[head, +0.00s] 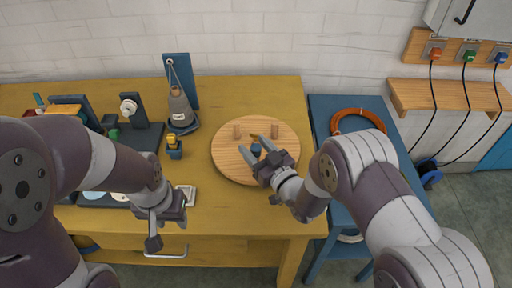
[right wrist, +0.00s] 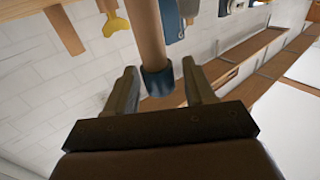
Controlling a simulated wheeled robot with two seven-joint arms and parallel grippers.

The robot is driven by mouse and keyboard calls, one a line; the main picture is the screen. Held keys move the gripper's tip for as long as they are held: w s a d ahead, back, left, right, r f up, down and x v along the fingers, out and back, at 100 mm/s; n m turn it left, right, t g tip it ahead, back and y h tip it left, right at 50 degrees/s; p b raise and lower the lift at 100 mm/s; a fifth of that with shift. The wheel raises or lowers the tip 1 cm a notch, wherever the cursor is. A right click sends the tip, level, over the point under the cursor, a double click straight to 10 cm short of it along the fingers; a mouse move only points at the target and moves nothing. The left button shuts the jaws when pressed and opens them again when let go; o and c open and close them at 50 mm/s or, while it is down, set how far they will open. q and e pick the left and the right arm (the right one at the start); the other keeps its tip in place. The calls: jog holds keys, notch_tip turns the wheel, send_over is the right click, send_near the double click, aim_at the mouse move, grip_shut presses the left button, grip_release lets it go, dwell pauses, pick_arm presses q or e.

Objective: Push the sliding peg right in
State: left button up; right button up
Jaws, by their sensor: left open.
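A round wooden board (head: 222,160) lies on the yellow table, with two short wooden pegs standing on it, a left one (head: 237,131) and a right one (head: 274,131). A blue piece (head: 256,149) shows near the board's middle. My right gripper (head: 256,158) is over the board beside it, fingers apart. In the right wrist view a wooden rod with a dark blue end (right wrist: 158,82) reaches between the fingers, with gaps on both sides. I cannot tell its depth or which peg slides. My left gripper (head: 167,227) is open and empty near the table's front edge.
A grey cone (head: 179,107) by a blue upright board, a blue-yellow item (head: 174,146) and a dark tray stand left of the round board. A blue side table (head: 322,108) with an orange coil (head: 338,118) is at right. Table behind the round board is clear.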

grip_shut()
jog(key=shift+w+b, duration=0.7)
jog(key=shift+w, duration=0.6)
jog(key=shift+o, duration=0.6)
grip_release()
jog(key=v, duration=1.2)
jog(key=shift+s+d, duration=0.2)
jog(key=shift+s, duration=0.15)
